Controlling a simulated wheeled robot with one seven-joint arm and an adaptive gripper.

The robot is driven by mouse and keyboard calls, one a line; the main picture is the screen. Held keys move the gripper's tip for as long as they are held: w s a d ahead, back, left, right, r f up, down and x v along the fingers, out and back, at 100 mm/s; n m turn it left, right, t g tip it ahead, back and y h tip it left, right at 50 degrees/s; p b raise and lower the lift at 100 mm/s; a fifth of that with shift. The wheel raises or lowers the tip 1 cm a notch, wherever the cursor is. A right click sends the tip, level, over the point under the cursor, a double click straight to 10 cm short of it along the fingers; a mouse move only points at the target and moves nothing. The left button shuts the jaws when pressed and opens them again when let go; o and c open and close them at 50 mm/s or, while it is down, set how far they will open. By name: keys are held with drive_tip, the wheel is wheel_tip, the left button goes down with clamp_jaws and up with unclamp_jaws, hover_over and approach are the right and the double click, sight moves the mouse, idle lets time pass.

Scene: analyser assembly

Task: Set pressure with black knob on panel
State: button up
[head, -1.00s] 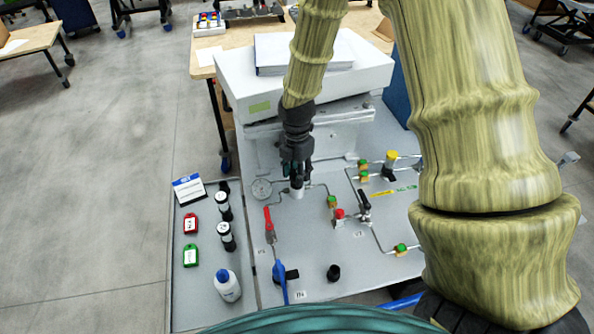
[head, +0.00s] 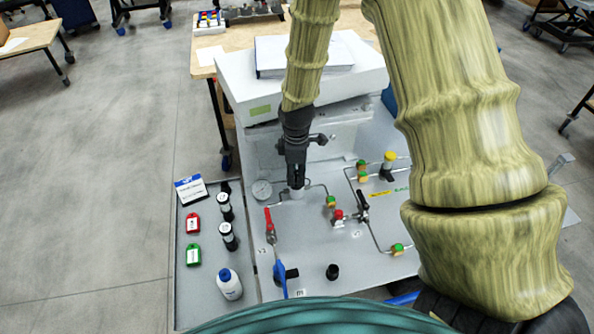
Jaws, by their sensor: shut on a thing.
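My gripper (head: 296,180) points down at the grey panel (head: 310,240), near its back edge. It is shut on the black knob, which the fingers almost wholly hide. The knob's pale round base (head: 297,193) shows just below the fingertips, joined to thin pipes. A round pressure gauge (head: 262,189) sits just left of the knob; its reading is too small to tell.
A red-handled valve (head: 269,222), a blue lever (head: 280,277) and a short black cylinder (head: 333,271) stand on the front of the panel. A black-handled valve (head: 363,205) is at right. A side tray (head: 185,295) holds a white bottle (head: 229,284) and tags.

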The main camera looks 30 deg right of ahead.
drive_tip(key=m, duration=0.4)
drive_tip(key=shift+m+p, duration=0.35)
drive_tip(key=shift+m, duration=0.05)
drive_tip(key=m, duration=0.4)
drive_tip(key=shift+r, duration=0.1)
drive_tip(key=m+p, duration=0.1)
drive_tip(key=m, duration=0.4)
drive_tip(key=shift+w+m, duration=0.1)
drive_tip(key=shift+m, duration=1.8)
drive_tip(key=o, duration=1)
drive_tip(key=shift+o, duration=0.2)
wheel_tip(320, 180, up, 12)
